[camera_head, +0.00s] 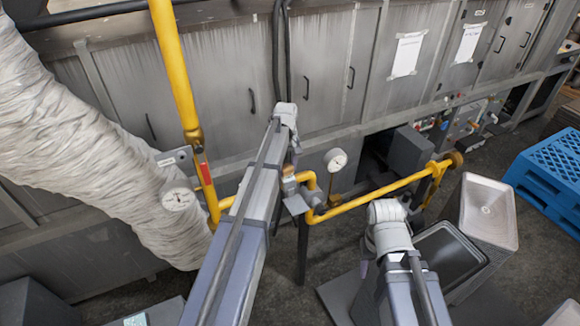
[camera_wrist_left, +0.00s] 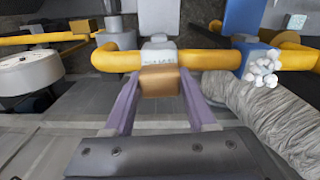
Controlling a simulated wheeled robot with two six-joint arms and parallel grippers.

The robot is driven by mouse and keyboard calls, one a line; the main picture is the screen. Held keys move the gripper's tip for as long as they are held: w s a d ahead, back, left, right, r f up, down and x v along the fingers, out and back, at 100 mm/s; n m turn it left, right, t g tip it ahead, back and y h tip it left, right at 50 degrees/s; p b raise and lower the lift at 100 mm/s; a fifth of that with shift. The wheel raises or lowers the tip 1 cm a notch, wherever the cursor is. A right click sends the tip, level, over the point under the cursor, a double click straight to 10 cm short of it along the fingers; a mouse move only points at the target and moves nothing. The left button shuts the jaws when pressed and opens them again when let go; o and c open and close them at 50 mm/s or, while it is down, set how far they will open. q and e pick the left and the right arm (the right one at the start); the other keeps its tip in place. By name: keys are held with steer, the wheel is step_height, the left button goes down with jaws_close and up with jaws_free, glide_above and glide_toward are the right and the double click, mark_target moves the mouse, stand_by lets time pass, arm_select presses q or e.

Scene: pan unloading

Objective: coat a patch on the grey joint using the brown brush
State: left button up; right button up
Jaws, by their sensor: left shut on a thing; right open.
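In the left wrist view, my left gripper (camera_wrist_left: 160,92) has its two purple fingers shut on the brown brush (camera_wrist_left: 160,82). The brush's pale front end is against or just in front of the yellow pipe (camera_wrist_left: 120,58); I cannot tell whether they touch. A grey joint (camera_wrist_left: 116,38) shows on the pipe, left of the brush. Another grey piece lies behind the brush, and the brush partly hides it. In the head view, the brown brush (camera_head: 289,187) shows small beside my left forearm, near the pipe (camera_head: 375,195). My right gripper is hidden behind its own arm.
White lumps (camera_wrist_left: 262,70) sit on the pipe at a blue fitting (camera_wrist_left: 240,25). A gauge (camera_head: 335,160) stands beside the pipe and another gauge (camera_head: 178,199) is at left. A wrapped duct (camera_head: 95,140), grey trays (camera_head: 487,208) and a blue pallet (camera_head: 550,175) stand around.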

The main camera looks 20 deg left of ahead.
arm_select(q)
steer(key=shift+s+a+f, duration=0.1)
steer(key=shift+s+a, duration=0.95)
steer(key=shift+s, duration=0.15)
steer(key=shift+w+a+r+p, duration=0.1)
steer(key=shift+r+p, duration=0.55)
steer(key=shift+r, duration=0.1)
step_height(320, 180, up, 4)
steer(key=p, duration=0.4)
steer(key=shift+r, duration=0.25)
step_height(320, 180, up, 3)
steer(key=p, duration=0.3)
